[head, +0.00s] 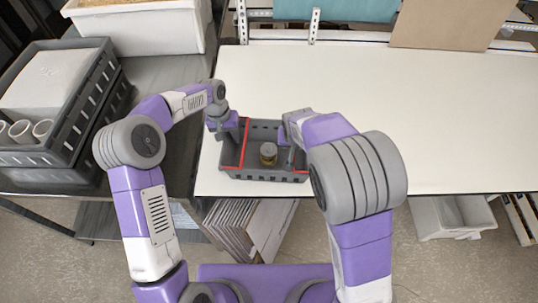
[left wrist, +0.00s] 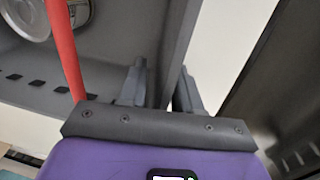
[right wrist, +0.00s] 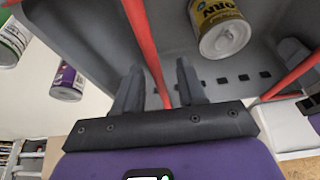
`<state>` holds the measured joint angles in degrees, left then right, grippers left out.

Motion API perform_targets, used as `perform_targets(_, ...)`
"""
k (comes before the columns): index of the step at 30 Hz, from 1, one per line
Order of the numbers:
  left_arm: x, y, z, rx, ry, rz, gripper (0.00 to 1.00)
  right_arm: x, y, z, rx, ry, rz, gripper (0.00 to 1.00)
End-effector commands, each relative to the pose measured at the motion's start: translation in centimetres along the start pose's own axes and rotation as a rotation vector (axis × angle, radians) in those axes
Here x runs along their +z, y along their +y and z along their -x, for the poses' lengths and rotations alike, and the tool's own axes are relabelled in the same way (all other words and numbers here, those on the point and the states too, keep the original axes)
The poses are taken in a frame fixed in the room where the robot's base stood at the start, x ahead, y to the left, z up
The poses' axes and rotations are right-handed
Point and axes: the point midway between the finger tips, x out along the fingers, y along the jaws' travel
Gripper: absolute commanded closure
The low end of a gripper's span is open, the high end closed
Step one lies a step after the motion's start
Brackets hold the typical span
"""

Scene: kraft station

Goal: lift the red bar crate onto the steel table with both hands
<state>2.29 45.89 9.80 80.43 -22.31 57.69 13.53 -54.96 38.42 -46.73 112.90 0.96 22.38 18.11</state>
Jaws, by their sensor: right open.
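The red bar crate (head: 262,174), a grey box with red bars, stands upright on the white table near its front left edge. A yellow-labelled can (head: 268,153) is inside; it also shows in the right wrist view (right wrist: 222,30). My left gripper (head: 222,130) is at the crate's left end. In the left wrist view its fingers (left wrist: 162,85) lie either side of the crate's wall; whether they press on it is unclear. My right gripper (right wrist: 158,85) is open at the right end, with a red bar between its fingers. My right arm hides part of that end.
The grey steel table (head: 165,75) adjoins on the left. It bears a dark slatted crate (head: 105,85) and a white bin (head: 145,30). Its strip near the white table is clear. A purple can (right wrist: 68,82) and a green-labelled can (right wrist: 12,42) stand outside the crate.

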Motion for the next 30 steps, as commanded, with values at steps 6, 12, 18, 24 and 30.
perform_targets(6,0.0,0.0,0.0,0.0,0.0,0.0,0.69,-0.02,-0.01,0.01,0.0,0.001,0.0,0.61)
perform_targets(12,0.0,0.0,0.01,0.0,0.0,0.0,0.99,-0.02,-0.01,0.02,0.0,0.001,0.0,0.92)
perform_targets(18,0.0,0.01,0.02,0.0,0.0,0.0,1.0,-0.03,-0.01,0.03,0.0,0.001,0.0,1.0)
perform_targets(24,0.0,0.01,0.04,0.0,0.0,0.0,1.0,-0.02,-0.01,0.03,0.0,0.001,0.001,1.0)
perform_targets(30,-0.04,0.05,0.21,0.0,0.002,0.0,1.0,-0.12,-0.03,0.15,-0.001,0.002,0.001,1.0)
